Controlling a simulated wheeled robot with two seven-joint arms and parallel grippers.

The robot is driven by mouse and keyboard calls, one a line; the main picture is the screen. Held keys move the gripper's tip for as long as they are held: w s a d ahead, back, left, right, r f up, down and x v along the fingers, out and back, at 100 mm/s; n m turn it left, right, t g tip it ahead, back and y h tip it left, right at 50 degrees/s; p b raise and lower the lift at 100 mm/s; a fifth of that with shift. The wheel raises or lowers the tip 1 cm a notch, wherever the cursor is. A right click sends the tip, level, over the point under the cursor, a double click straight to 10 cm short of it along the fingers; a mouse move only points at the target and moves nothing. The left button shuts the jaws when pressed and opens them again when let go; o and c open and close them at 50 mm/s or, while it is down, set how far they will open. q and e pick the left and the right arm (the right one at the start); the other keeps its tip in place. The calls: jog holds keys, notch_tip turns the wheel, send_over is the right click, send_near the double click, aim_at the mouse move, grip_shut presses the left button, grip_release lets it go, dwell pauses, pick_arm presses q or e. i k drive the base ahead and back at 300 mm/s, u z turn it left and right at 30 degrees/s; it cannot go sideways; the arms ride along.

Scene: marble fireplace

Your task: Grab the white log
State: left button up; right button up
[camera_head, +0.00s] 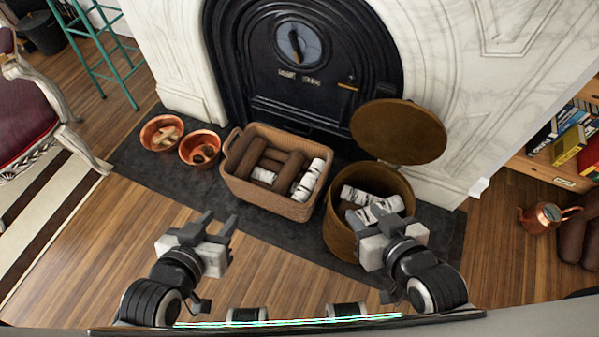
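White birch-patterned logs lie in two places. Some white logs (310,180) are at the right end of the wicker basket (262,201), beside brown logs (277,160). More white logs (358,195) lie inside the round brown bin (340,235), whose round lid (398,131) is tipped up behind it. My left gripper (219,224) is in front of the basket, with its fingers apart and nothing between them. My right gripper (379,222) is at the front of the bin, overlapping its opening in the view. Its fingertips are hard to make out against the logs.
Two copper bowls (161,133) (200,149) sit left of the basket on the dark hearth slab (135,168). The black fireplace door (300,70) is behind. A copper kettle (545,217) and a bookshelf (545,170) stand at the right. Wood floor is clear in front of the basket.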

aim_at(301, 195)
jog(key=u, duration=2)
jog(key=i, duration=1.7)
jog(key=z, duration=2.65)
